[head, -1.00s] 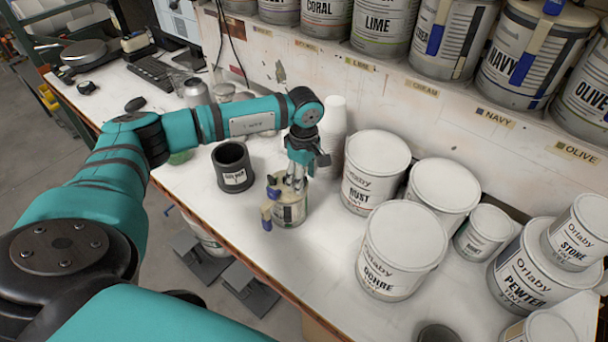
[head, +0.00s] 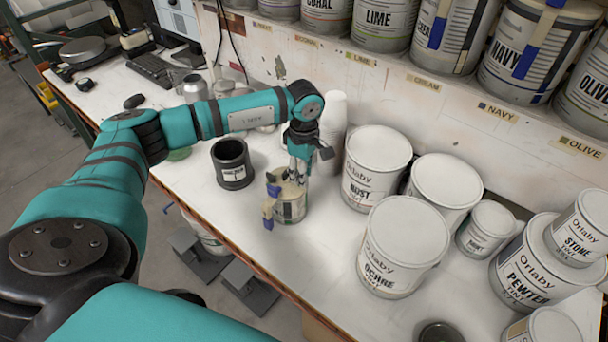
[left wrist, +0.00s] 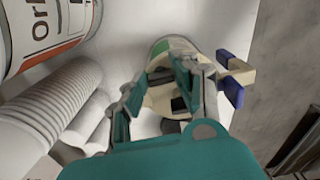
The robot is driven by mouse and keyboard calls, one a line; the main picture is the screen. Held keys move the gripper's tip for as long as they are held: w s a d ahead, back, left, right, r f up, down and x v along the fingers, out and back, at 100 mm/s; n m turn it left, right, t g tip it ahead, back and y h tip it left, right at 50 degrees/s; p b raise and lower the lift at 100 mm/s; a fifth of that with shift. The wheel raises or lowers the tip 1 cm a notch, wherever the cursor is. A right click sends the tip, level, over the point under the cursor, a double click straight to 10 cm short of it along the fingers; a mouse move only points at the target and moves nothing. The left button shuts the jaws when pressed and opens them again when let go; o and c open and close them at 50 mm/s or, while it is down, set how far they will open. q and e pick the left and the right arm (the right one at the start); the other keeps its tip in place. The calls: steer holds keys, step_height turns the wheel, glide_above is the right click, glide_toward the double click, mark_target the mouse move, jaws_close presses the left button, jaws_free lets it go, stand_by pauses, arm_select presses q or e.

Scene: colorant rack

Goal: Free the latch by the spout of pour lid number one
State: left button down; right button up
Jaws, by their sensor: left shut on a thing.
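A small can (head: 291,210) with a cream pour lid (head: 277,177) stands upright near the bench's front edge. Two blue-ended cream tabs stick out on its left side: an upper one (head: 273,190) and a lower one (head: 268,222). My left gripper (head: 297,178) points down onto the lid and is shut on part of it; the fingers hide exactly which part. In the left wrist view, the fingers (left wrist: 158,100) are over the lid (left wrist: 158,95), and a blue and cream tab (left wrist: 233,82) stands out to their right. I cannot read a number on the lid. My right gripper is not in view.
A dark cup (head: 232,165) stands left of the can. A white cup stack (head: 332,125) is close behind the gripper. White tubs, RUST (head: 375,170) and OCHRE (head: 400,250), stand to the right. Bare bench lies in front of the tubs.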

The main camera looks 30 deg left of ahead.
arm_select(q)
steer(key=n+b, duration=0.2)
steer(key=shift+f+n, duration=0.25)
steer(key=shift+n, duration=0.05)
steer(key=n+b, duration=0.3)
steer(key=n, duration=0.1)
steer(key=shift+w+r, duration=0.1)
steer(key=shift+r, duration=0.05)
steer(key=shift+n+b, duration=1.25)
steer(key=shift+n, duration=0.65)
steer(key=shift+a+r+n+b, duration=0.1)
steer(key=shift+n+b, duration=0.8)
steer(key=shift+n, duration=0.9)
stand_by(1.2)
steer(key=c, duration=1)
jaws_free()
step_height(320, 180, up, 12)
